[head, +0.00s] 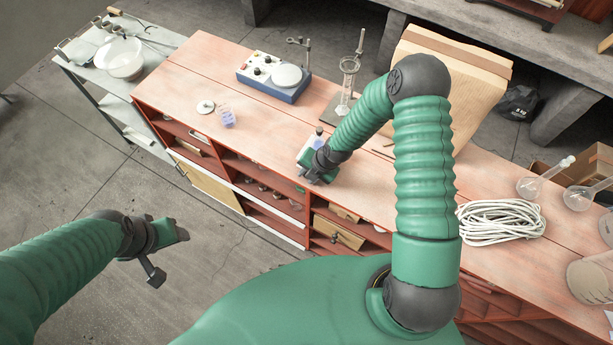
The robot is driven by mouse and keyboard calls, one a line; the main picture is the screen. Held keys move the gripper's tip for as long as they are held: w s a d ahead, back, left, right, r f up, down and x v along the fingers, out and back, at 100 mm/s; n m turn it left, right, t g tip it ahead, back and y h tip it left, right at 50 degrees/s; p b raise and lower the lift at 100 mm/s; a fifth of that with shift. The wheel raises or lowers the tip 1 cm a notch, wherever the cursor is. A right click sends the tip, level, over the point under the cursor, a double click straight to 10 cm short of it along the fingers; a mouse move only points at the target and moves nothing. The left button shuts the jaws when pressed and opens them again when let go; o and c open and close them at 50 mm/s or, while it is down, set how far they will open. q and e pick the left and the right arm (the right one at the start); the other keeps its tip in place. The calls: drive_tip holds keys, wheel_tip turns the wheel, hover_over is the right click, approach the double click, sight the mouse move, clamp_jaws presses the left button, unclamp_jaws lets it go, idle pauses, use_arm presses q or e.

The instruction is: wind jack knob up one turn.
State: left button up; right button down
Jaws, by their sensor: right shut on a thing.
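My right gripper (309,170) is at the front edge of the wooden bench, below the middle of its top. It is shut on a small part that I take to be the jack knob; the gripper covers the knob. A small pale object (313,141) with a dark top shows just behind the gripper. The jack itself is mostly hidden by my gripper and wrist, so its height cannot be told. My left gripper (168,252) is open and empty, out over the floor left of the bench, well away from the jack.
On the bench (215,70) stand a white and blue hotplate (272,78), a small tub of blue bits (226,118), a glass column on a stand (348,80) and coiled white rope (500,221). Glass flasks (540,180) are at right. A grey cart (85,75) is at left.

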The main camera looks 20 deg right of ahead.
drive_tip(key=shift+w+d, duration=0.1)
drive_tip(key=shift+w, duration=0.05)
drive_tip(key=c, duration=1.4)
unclamp_jaws()
drive_tip(key=shift+c, duration=0.2)
drive_tip(key=o, duration=0.3)
drive_tip(key=shift+d, duration=0.2)
drive_tip(key=shift+r, duration=0.2)
drive_tip(key=v, duration=1.6)
drive_tip(key=shift+r+p, duration=0.15)
drive_tip(key=shift+p, duration=0.15)
